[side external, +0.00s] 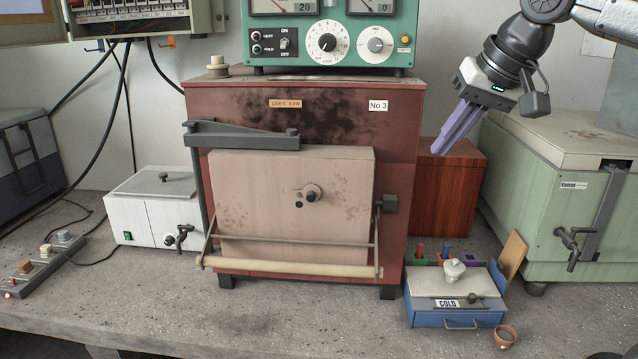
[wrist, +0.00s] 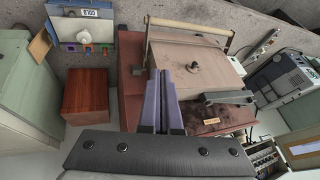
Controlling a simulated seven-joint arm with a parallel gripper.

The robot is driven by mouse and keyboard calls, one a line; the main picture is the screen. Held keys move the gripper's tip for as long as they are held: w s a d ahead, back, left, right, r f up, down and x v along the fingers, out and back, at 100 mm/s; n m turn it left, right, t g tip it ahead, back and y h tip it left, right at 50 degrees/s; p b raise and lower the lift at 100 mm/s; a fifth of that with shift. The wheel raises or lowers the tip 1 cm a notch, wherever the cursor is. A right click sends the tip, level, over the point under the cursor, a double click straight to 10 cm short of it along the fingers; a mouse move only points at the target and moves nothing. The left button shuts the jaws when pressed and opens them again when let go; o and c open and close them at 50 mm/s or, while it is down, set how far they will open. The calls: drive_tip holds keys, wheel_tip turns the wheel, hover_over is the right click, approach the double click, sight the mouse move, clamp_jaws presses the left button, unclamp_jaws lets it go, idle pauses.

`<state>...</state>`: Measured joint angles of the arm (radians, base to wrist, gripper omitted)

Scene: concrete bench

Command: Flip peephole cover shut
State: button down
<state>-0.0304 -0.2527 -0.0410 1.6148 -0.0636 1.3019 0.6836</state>
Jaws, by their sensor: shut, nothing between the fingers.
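The furnace door (side external: 245,185) is a pale block on the front of a red-brown furnace (side external: 400,130), and it looks shut. The peephole cover (side external: 313,191) is a small pinkish piece with a dark knob near the door's middle. A small dark spot shows at its lower left; I cannot tell whether it is the open peephole. In the wrist view the cover (wrist: 194,68) is small, its position unclear. My gripper (side external: 436,150) is shut and empty, up and right of the door, well apart from the cover. Its purple fingers (wrist: 168,75) also show in the wrist view.
A grey hinge arm (side external: 240,138) crosses the door's top left. A bar handle (side external: 290,266) runs along its bottom. A wooden box (side external: 450,190) and a blue box marked COLD (side external: 455,318) stand at right. The bench before the furnace is clear.

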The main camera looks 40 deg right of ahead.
drive_tip(key=w+r+m, duration=0.2)
drive_tip(key=w+r, duration=0.1)
drive_tip(key=w, duration=0.8)
drive_tip(key=w+a+f+g, duration=0.1)
drive_tip(key=w+a+f, duration=0.1)
drive_tip(key=w+f, duration=0.3)
drive_tip(key=w, duration=0.3)
drive_tip(key=shift+w+a+f, duration=0.2)
drive_tip(key=shift+a+f, duration=0.05)
drive_tip(key=shift+f, duration=0.15)
drive_tip(key=shift+f, duration=0.1)
approach(315, 195)
drive_tip(key=shift+w+d+f, duration=0.2)
drive_tip(key=shift+d+f, duration=0.35)
drive_tip(key=shift+f, duration=0.05)
drive_tip(key=shift+w+d+f, duration=0.15)
drive_tip(key=shift+d+f, duration=0.4)
drive_tip(key=shift+f, duration=0.05)
drive_tip(key=shift+w+a+f+n, duration=0.15)
drive_tip(key=shift+w+a+f, duration=0.15)
drive_tip(key=shift+f, duration=0.2)
drive_tip(key=shift+w+a+f+n, duration=0.2)
drive_tip(key=shift+w+f, duration=0.15)
drive_tip(key=shift+f, duration=0.15)
drive_tip(key=shift+w+a+f, duration=0.35)
drive_tip(key=shift+w+f, duration=0.05)
drive_tip(key=shift+f, duration=0.2)
